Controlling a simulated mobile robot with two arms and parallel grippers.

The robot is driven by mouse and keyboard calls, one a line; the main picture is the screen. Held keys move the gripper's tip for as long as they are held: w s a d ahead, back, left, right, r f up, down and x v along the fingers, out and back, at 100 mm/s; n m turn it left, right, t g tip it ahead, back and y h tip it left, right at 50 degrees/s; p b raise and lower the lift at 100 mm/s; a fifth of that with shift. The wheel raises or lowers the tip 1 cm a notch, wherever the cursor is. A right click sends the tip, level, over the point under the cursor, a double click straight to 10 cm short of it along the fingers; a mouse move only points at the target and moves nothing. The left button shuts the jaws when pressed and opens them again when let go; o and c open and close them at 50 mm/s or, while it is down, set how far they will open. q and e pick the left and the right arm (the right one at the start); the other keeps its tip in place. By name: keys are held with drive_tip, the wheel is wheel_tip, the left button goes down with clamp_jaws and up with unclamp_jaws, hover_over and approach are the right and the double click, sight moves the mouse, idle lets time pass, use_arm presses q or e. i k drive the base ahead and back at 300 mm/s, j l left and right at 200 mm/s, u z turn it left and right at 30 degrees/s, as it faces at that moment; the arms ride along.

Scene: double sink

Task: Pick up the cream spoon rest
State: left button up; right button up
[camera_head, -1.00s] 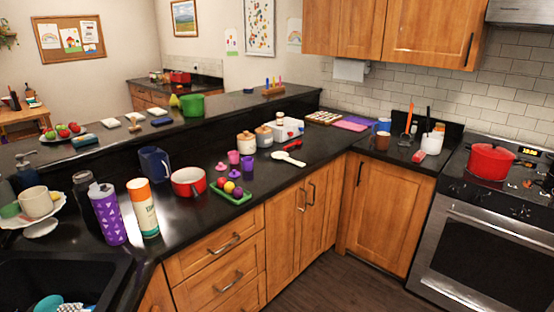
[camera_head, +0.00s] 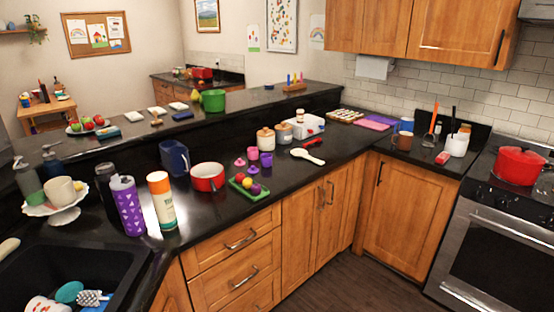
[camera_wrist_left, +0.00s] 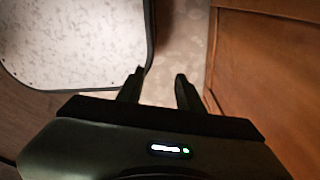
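The cream spoon rest (camera_head: 307,156) lies flat on the black counter in the head view. It is right of the purple and pink cups and close to the counter's front edge. My left gripper (camera_wrist_left: 160,88) shows only in the left wrist view. Its two dark fingers are apart with nothing between them, above the floor and beside a wooden panel. The spoon rest is not in that view. My right gripper is in neither view.
A green tray (camera_head: 236,189) with coloured balls, a purple cup (camera_head: 265,160) and lidded canisters (camera_head: 265,139) stand left of the spoon rest. A white box (camera_head: 309,126) is behind it. Bare counter (camera_head: 340,148) lies to its right. A sink (camera_head: 40,270) is at lower left.

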sight(297, 152)
drive_tip(key=i+l+u, duration=0.1)
drive_tip(key=i, duration=0.4)
drive_tip(key=i+l+u, duration=0.1)
drive_tip(key=i+l, duration=0.25)
drive_tip(key=i, duration=0.15)
